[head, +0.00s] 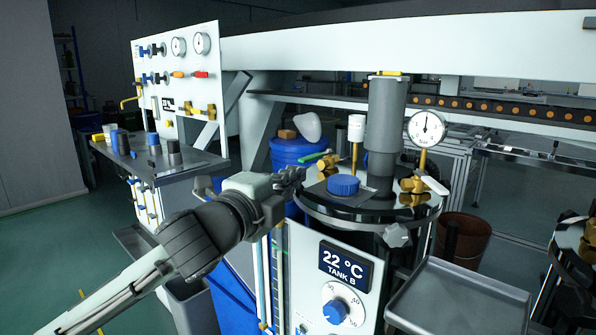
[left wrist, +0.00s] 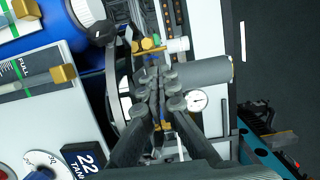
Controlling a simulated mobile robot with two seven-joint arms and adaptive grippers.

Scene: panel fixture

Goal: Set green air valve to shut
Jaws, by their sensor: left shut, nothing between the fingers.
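The green air valve shows in the head view as a green lever (head: 310,158) on a brass body (head: 330,162), at the back left of the tank lid. The lever lies nearly flat and points left from the body. My left gripper (head: 298,176) is shut and empty, just left of the lid and close to the lever's free end; I cannot tell if they touch. My right gripper is not in view.
On the tank lid (head: 375,221) stand a blue cap (head: 343,186), a grey column (head: 384,125), a gauge (head: 427,128) and a white-handled brass valve (head: 424,184). A blue barrel (head: 290,152) is behind. A panel with a shelf (head: 185,163) stands left; a grey tray (head: 460,298) is front right.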

